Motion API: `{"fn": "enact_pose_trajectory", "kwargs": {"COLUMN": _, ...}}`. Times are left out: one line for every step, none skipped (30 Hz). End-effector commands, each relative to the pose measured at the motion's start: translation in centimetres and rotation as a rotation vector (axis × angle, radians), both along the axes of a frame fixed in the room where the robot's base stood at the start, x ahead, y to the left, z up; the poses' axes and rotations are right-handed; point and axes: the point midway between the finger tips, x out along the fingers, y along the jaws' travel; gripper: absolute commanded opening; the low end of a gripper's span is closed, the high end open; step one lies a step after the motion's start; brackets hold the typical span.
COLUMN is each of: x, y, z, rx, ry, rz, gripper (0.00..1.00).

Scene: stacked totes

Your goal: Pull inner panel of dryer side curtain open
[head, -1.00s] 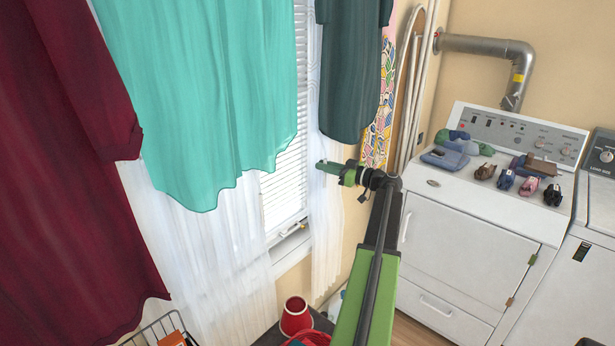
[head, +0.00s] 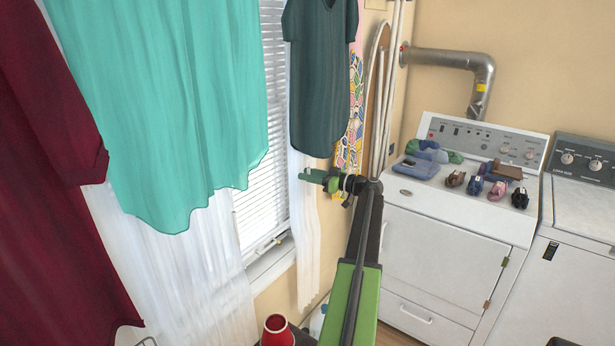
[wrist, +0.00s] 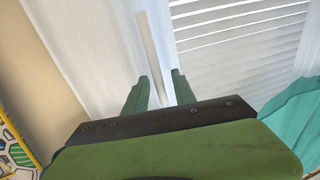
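The dryer-side curtain (head: 306,255) is a white sheer panel hanging at the right edge of the window, partly hidden by a dark green shirt above. My gripper (head: 306,176) is in front of it, just below the shirt's hem. In the wrist view the two green fingers (wrist: 160,90) are apart. The white curtain (wrist: 85,45) hangs beyond and to the left of them. A narrow pale vertical strip (wrist: 154,55) shows between the fingertips; I cannot tell whether it is touched. No cloth is visibly pinched.
White blinds (head: 262,190) and the other sheer curtain (head: 185,270) are to the left. A teal shirt (head: 165,110) and maroon garment (head: 45,190) hang in front. The dryer (head: 440,250) stands right, with small items on top. A red cup (head: 276,330) is below.

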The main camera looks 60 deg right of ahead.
Motion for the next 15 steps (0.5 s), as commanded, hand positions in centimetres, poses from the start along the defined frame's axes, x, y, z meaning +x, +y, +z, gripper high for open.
{"fn": "enact_pose_trajectory", "kwargs": {"x": 0.0, "y": 0.0, "z": 0.0, "rx": 0.000, "ry": 0.000, "rz": 0.000, "gripper": 0.33}}
{"fn": "enact_pose_trajectory", "kwargs": {"x": 0.0, "y": 0.0, "z": 0.0, "rx": 0.000, "ry": 0.000, "rz": 0.000, "gripper": 0.33}}
{"fn": "enact_pose_trajectory", "kwargs": {"x": 0.0, "y": 0.0, "z": 0.0, "rx": 0.000, "ry": 0.000, "rz": 0.000, "gripper": 0.33}}
{"fn": "enact_pose_trajectory", "kwargs": {"x": 0.0, "y": 0.0, "z": 0.0, "rx": 0.000, "ry": 0.000, "rz": 0.000, "gripper": 0.33}}
{"fn": "enact_pose_trajectory", "kwargs": {"x": 0.0, "y": 0.0, "z": 0.0, "rx": 0.000, "ry": 0.000, "rz": 0.000, "gripper": 0.33}}
{"fn": "enact_pose_trajectory", "kwargs": {"x": 0.0, "y": 0.0, "z": 0.0, "rx": 0.000, "ry": 0.000, "rz": 0.000, "gripper": 0.33}}
{"fn": "enact_pose_trajectory", "kwargs": {"x": 0.0, "y": 0.0, "z": 0.0, "rx": 0.000, "ry": 0.000, "rz": 0.000, "gripper": 0.33}}
{"fn": "enact_pose_trajectory", "kwargs": {"x": 0.0, "y": 0.0, "z": 0.0, "rx": 0.000, "ry": 0.000, "rz": 0.000, "gripper": 0.33}}
{"fn": "enact_pose_trajectory", "kwargs": {"x": -0.2, "y": 0.0, "z": 0.0, "rx": 0.000, "ry": 0.000, "rz": 0.000, "gripper": 0.33}}
{"fn": "enact_pose_trajectory", "kwargs": {"x": -0.4, "y": 0.0, "z": 0.0, "rx": 0.000, "ry": 0.000, "rz": 0.000, "gripper": 0.33}}
{"fn": "enact_pose_trajectory", "kwargs": {"x": -0.7, "y": -0.1, "z": 0.0, "rx": 0.000, "ry": 0.000, "rz": -0.001, "gripper": 0.33}}
{"fn": "enact_pose_trajectory", "kwargs": {"x": -1.3, "y": -0.1, "z": 0.0, "rx": 0.000, "ry": 0.000, "rz": -0.001, "gripper": 0.33}}
{"fn": "enact_pose_trajectory", "kwargs": {"x": -1.8, "y": -0.2, "z": 0.0, "rx": 0.000, "ry": 0.000, "rz": -0.002, "gripper": 0.33}}
{"fn": "enact_pose_trajectory", "kwargs": {"x": -2.5, "y": -0.3, "z": 0.0, "rx": 0.000, "ry": 0.000, "rz": -0.003, "gripper": 0.33}}
{"fn": "enact_pose_trajectory", "kwargs": {"x": -3.5, "y": -0.4, "z": 0.0, "rx": 0.000, "ry": 0.000, "rz": -0.003, "gripper": 0.33}}
